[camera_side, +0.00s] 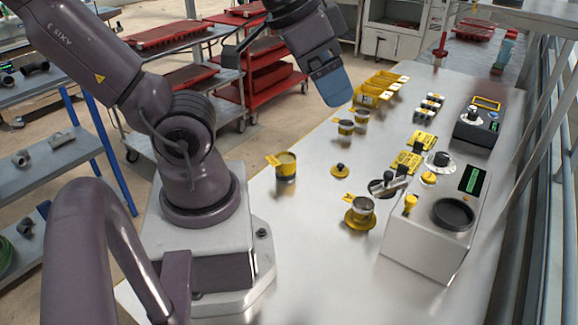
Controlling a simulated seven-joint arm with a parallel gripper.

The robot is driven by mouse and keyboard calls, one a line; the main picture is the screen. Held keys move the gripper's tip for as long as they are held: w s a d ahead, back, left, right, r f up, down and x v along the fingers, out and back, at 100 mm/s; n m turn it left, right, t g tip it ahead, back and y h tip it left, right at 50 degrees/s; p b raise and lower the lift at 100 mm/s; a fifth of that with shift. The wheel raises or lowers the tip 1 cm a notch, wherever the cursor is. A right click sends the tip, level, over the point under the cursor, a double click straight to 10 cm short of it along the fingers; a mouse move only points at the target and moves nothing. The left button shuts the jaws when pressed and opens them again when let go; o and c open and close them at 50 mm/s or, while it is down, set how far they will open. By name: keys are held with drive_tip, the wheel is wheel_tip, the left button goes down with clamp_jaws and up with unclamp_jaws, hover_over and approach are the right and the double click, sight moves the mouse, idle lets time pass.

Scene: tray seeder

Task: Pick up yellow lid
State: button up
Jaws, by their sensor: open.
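The yellow lid (340,173), a small flat disc with a dark knob, lies on the metal table near the middle. A yellow-banded cup (286,169) stands to its left, and another cup (363,208) stands on a yellow round base (359,221) below it and to the right. My gripper (332,88), with blue fingers, hangs from the top of the picture, well above and behind the lid and clear of it. It is open and nothing shows in it. The gap between its fingers is hard to see from this side.
A white machine (420,240) with a green display stands at the right, and a dark device (478,124) behind it. Two more cups (346,128), yellow bins (379,88) and yellow cards (407,161) stand farther back. The table left of the lid is mostly clear.

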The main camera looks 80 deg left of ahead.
drive_tip(key=n+g+y, duration=0.5)
drive_tip(key=n+g, duration=0.1)
drive_tip(key=n, duration=1.2)
approach(341, 165)
drive_tip(key=a+f, duration=0.1)
drive_tip(key=s+f, duration=0.1)
drive_tip(key=shift+a+f, duration=0.35)
drive_tip(key=shift+h, duration=0.3)
drive_tip(key=shift+w+x, duration=0.2)
drive_tip(key=shift+x, duration=1.3)
drive_tip(key=shift+w+x, duration=0.25)
drive_tip(key=shift+x, duration=1.3)
